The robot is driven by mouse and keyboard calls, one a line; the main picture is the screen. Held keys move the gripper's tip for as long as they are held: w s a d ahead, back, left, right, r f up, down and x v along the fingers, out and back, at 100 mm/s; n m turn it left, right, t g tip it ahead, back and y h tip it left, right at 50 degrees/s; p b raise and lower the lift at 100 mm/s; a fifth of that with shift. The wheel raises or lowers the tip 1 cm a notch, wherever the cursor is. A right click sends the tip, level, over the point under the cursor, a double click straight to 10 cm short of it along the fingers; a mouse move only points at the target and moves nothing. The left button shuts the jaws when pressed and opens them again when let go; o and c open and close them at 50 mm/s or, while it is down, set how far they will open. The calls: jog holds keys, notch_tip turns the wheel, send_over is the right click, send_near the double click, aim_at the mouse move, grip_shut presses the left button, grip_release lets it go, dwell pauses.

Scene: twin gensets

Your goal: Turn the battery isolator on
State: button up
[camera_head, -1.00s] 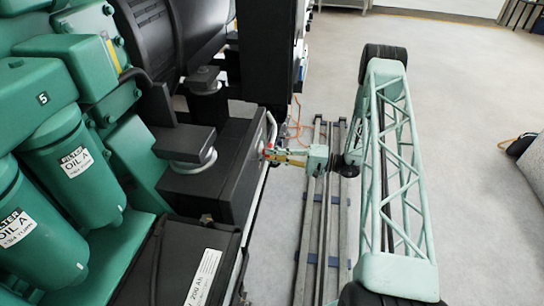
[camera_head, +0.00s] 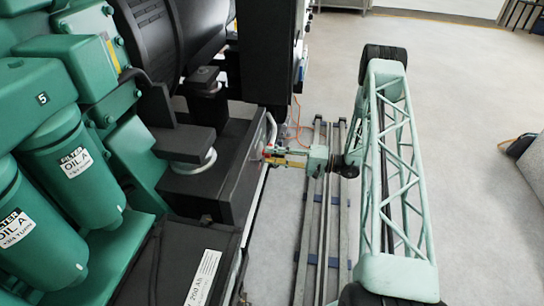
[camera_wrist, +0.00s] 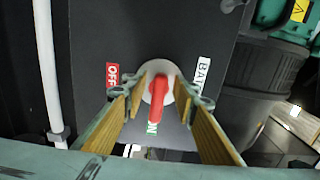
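The battery isolator is a red handle (camera_wrist: 157,95) on a round pale disc, set in a dark panel (camera_wrist: 195,30). In the wrist view the handle points down at the green ON label (camera_wrist: 152,128). The red OFF label (camera_wrist: 112,75) is to its left. My gripper (camera_wrist: 166,90) has its yellow-lined fingers on either side of the handle, with gaps on both sides. In the head view my gripper (camera_head: 274,157) is at the side of the black box (camera_head: 215,185); the handle there is small and partly hidden.
A white label reading BAT (camera_wrist: 202,75) is right of the disc. A pale pipe (camera_wrist: 46,70) runs along the left of the wrist view. Green oil filters (camera_head: 75,165) and the engine fill the head view's left. The floor (camera_head: 470,130) at right is open.

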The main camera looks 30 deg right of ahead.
jog(key=v, duration=1.2)
dwell(0.4)
dwell(0.6)
